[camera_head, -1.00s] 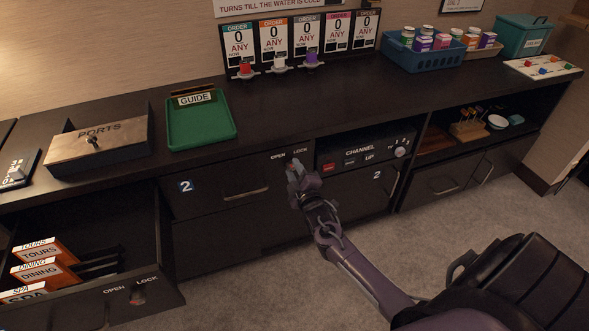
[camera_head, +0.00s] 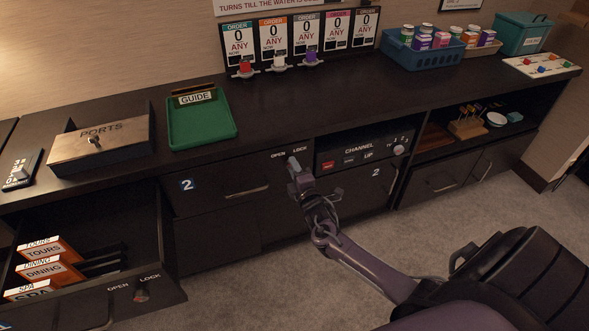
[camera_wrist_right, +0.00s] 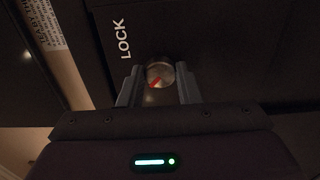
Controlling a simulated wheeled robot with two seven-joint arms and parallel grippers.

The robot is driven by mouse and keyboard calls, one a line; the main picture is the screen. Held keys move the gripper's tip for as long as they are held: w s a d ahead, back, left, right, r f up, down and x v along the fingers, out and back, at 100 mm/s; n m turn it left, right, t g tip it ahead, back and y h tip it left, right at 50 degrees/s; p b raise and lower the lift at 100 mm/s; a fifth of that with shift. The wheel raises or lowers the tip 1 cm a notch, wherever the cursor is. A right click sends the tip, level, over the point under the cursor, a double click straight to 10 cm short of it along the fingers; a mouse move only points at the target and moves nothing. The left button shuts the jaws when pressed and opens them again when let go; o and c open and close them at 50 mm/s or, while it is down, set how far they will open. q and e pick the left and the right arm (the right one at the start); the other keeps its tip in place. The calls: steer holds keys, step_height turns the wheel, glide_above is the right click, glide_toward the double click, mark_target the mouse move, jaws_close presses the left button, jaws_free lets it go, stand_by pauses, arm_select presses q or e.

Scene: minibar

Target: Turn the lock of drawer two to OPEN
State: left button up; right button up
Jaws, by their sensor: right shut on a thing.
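Drawer two (camera_head: 210,190) is closed, with a blue "2" label at its upper left and a bar handle. Its OPEN and LOCK words (camera_head: 288,154) are at its upper right. My right gripper (camera_head: 292,164) is at the lock just below these words and hides the knob in the head view. In the right wrist view the round metal lock knob (camera_wrist_right: 160,74) sits between my two fingers, which are shut on it. A red mark shows on its face, slanted. The word LOCK (camera_wrist_right: 124,38) is beside it; OPEN is out of that view. My left gripper is not in view.
An open drawer (camera_head: 95,235) at the left holds folders and has its own lock (camera_head: 141,294). A channel panel (camera_head: 362,155) is right of drawer two. The green tray (camera_head: 200,135) and PORTS box (camera_head: 100,150) stand on the counter above.

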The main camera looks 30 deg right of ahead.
steer(key=o, duration=1)
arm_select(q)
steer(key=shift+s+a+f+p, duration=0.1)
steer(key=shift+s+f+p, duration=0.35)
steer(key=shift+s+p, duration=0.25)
arm_select(e)
steer(key=v, duration=0.7)
steer(key=shift+s, duration=0.35)
